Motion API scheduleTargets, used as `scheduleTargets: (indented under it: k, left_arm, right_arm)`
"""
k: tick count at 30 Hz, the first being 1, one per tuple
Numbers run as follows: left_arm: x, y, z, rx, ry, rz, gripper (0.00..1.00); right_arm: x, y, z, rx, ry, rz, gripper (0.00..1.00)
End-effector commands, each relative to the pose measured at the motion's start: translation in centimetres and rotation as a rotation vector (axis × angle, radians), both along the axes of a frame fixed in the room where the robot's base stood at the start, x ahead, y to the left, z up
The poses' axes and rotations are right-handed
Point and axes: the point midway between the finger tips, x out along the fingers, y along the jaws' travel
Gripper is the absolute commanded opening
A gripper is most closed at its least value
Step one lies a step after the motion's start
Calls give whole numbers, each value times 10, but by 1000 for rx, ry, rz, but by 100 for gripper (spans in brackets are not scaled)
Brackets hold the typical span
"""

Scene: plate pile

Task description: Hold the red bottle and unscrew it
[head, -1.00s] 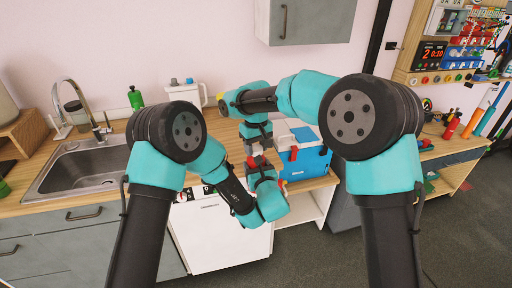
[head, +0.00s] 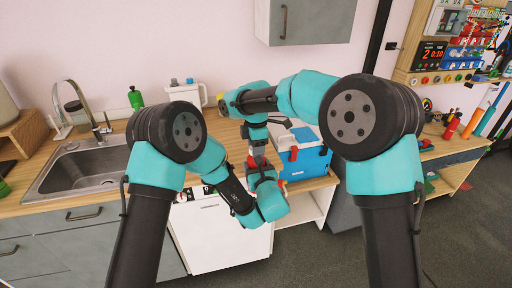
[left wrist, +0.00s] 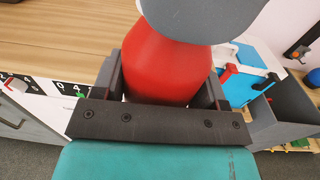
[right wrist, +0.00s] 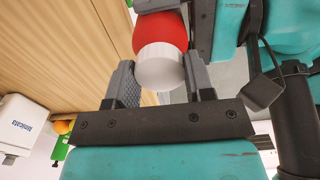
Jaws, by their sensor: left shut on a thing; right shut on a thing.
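The red bottle (left wrist: 168,65) is between the two dark fingers of my left gripper (head: 256,170), which is shut on its body. Its pale, round cap (left wrist: 200,15) shows large at the top of the left wrist view. In the right wrist view the red body (right wrist: 160,33) and white cap (right wrist: 160,67) show clearly. The cap sits between the fingers of my right gripper (head: 258,152), which is shut on it. The cap is against the bottle; I cannot tell how far it is turned. In the head view the grippers mostly hide the bottle.
A blue cooler with a white lid (head: 310,160) stands on the counter just right of the grippers. A sink (head: 85,168) is at the left, with a green bottle (head: 136,98) behind. The grippers are over the counter's front edge.

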Motion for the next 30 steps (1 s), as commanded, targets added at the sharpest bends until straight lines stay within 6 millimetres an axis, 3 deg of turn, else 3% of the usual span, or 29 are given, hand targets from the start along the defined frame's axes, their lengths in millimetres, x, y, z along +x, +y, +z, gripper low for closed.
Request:
scheduleTargets:
  k: [13,30]
  left_arm:
    - [0,0,1,0,-1,-1,0]
    - [0,0,1,0,-2,0,0]
  right_arm:
    - [0,0,1,0,-1,546,20]
    - [0,0,1,0,-1,574,20]
